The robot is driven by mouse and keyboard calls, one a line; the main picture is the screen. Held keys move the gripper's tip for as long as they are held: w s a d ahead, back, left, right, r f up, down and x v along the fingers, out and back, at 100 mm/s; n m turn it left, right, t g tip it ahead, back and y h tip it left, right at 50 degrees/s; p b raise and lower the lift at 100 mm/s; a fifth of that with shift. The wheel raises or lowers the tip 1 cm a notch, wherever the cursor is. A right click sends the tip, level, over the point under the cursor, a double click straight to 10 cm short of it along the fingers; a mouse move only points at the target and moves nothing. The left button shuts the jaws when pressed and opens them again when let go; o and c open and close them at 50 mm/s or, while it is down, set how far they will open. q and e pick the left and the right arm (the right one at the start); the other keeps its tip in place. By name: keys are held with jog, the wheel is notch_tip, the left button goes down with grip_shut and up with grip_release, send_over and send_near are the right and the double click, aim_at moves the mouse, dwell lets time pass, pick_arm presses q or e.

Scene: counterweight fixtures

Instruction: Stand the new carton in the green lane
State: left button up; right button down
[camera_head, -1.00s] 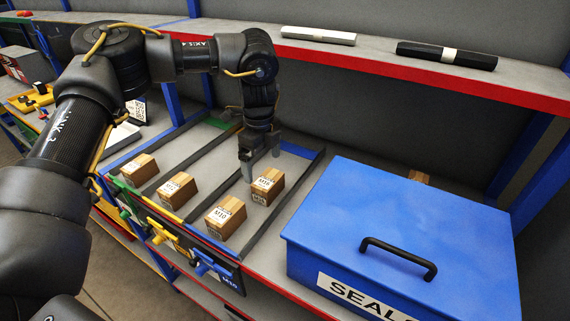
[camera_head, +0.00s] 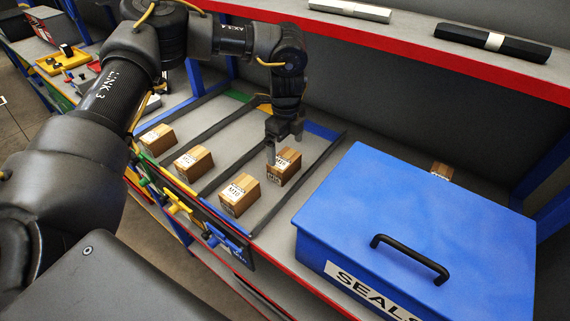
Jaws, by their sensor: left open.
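My left gripper (camera_head: 284,146) is open, fingers pointing down, just above and behind a brown carton (camera_head: 284,170) in the rear of the blue lane (camera_head: 322,131). One finger overlaps the carton's upper left edge in the picture; I cannot tell whether they touch. Another carton (camera_head: 240,195), labelled M10, stands in front in that lane. One carton (camera_head: 194,163) stands in the yellow lane. One carton (camera_head: 158,138) stands at the front of the green lane (camera_head: 238,95), with bare floor behind it. Another brown carton (camera_head: 441,170) is mostly hidden behind the blue box. My right gripper is out of view.
A large blue box (camera_head: 415,225) marked SEALS, with a black handle, stands right of the lanes. Low dark dividers (camera_head: 228,119) separate the lanes. A red-edged shelf (camera_head: 400,38) overhangs the back, holding a white bar and a black bar. A yellow tray (camera_head: 64,62) lies far left.

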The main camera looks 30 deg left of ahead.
aim_at(284, 158)
pick_arm(q)
jog(key=shift+s+p, duration=0.3)
jog(key=shift+s, duration=0.05)
notch_tip(284, 158, down, 5)
jog(key=shift+a+r+p, duration=0.1)
jog(key=shift+r+p, duration=0.1)
jog(key=shift+p, duration=0.95)
jog(key=shift+f, duration=0.2)
jog(key=shift+s+r, duration=0.1)
jog(key=shift+s, duration=0.05)
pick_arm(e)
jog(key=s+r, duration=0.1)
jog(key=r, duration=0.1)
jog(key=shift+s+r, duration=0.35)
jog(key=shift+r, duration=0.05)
pick_arm(q)
jog(key=shift+c, duration=0.9)
jog(key=c, duration=1.1)
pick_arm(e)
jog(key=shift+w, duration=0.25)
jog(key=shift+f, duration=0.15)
